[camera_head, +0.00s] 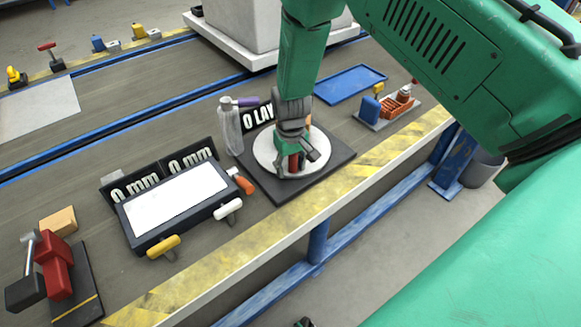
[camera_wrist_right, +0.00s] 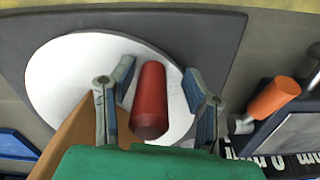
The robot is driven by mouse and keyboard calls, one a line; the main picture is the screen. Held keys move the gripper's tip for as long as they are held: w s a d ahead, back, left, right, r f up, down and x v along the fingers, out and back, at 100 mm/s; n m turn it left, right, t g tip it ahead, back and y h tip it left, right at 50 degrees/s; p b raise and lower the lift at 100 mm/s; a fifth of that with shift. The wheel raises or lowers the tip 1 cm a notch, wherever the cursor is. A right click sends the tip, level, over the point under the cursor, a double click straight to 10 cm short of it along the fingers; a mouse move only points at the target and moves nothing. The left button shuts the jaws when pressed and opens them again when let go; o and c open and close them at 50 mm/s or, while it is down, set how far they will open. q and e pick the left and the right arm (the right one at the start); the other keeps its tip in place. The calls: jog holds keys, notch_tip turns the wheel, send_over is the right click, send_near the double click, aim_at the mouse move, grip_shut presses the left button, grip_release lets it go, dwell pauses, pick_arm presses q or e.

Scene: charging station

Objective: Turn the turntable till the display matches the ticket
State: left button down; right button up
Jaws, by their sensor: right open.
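The turntable is a white round disc (camera_head: 262,152) on a dark square base (camera_head: 335,165); its disc fills much of the right wrist view (camera_wrist_right: 70,75). A red cylindrical handle (camera_wrist_right: 150,100) stands on the disc. My right gripper (camera_head: 297,160) is over the disc, its open fingers (camera_wrist_right: 158,75) on either side of the handle with visible gaps. I cannot pick out a ticket for certain. My left gripper is out of view.
Left of the turntable stands a dark-framed white panel (camera_head: 175,200) with yellow and white handles and two "0 mm" displays (camera_head: 190,158). A clear bottle (camera_head: 230,130) and an orange-handled part (camera_head: 243,182) are close by. A blue tray (camera_head: 348,83) lies behind.

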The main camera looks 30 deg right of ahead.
jog(key=shift+d, duration=0.2)
jog(key=shift+d+f, duration=0.1)
jog(key=shift+d, duration=0.2)
grip_shut()
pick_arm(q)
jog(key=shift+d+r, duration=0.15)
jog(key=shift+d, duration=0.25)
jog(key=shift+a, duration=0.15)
pick_arm(e)
jog(key=shift+a, duration=0.15)
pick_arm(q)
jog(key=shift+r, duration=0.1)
pick_arm(e)
jog(key=shift+s, duration=0.1)
